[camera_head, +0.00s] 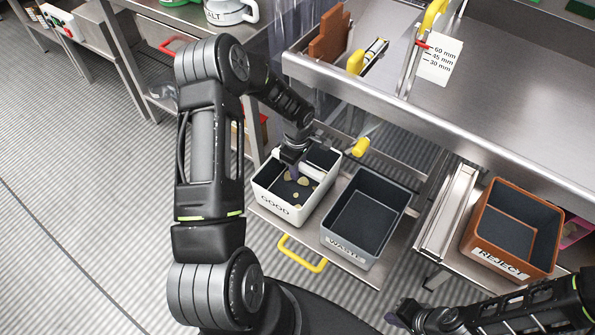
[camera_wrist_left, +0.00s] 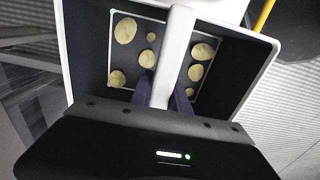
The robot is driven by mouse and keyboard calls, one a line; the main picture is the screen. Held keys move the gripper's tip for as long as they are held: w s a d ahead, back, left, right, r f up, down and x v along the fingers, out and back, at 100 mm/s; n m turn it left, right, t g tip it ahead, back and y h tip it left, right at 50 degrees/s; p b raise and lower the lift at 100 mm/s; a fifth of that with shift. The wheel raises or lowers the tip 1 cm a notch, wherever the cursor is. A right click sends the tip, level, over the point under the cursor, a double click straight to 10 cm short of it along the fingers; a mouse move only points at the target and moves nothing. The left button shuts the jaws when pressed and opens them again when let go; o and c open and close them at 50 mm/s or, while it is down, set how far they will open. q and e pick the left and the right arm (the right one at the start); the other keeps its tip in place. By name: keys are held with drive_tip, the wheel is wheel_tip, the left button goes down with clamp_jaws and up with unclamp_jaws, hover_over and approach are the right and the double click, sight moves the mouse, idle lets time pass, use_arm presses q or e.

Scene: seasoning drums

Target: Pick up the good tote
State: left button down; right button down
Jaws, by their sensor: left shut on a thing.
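The good tote (camera_head: 284,208) is a white box with a dark inside, labelled GOOD, standing on a metal shelf beside the waste tote. It also shows in the left wrist view (camera_wrist_left: 75,60), with several pale yellow chips on its dark floor. A white handle bar (camera_wrist_left: 176,55) spans its opening. My left gripper (camera_head: 292,173) reaches down into the tote, its purple fingers (camera_wrist_left: 163,95) on both sides of the handle, shut on it. My right gripper (camera_head: 405,316) is low at the right, away from the tote; its finger opening is unclear.
The grey waste tote (camera_head: 377,212) stands close to the right of the good tote. An orange reject tote (camera_head: 512,232) is further right. A yellow shelf handle (camera_head: 302,254) is in front. A steel worktop (camera_head: 450,100) with a measuring card (camera_head: 440,58) rises behind.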

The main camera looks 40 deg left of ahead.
use_arm(q)
drive_tip(key=shift+s+r, duration=0.25)
drive_tip(key=shift+r, duration=0.4)
drive_tip(key=shift+s+r, duration=0.25)
drive_tip(key=shift+r, duration=0.35)
drive_tip(key=s+b, duration=0.2)
drive_tip(key=s, duration=1.5)
drive_tip(key=shift+d, duration=0.2)
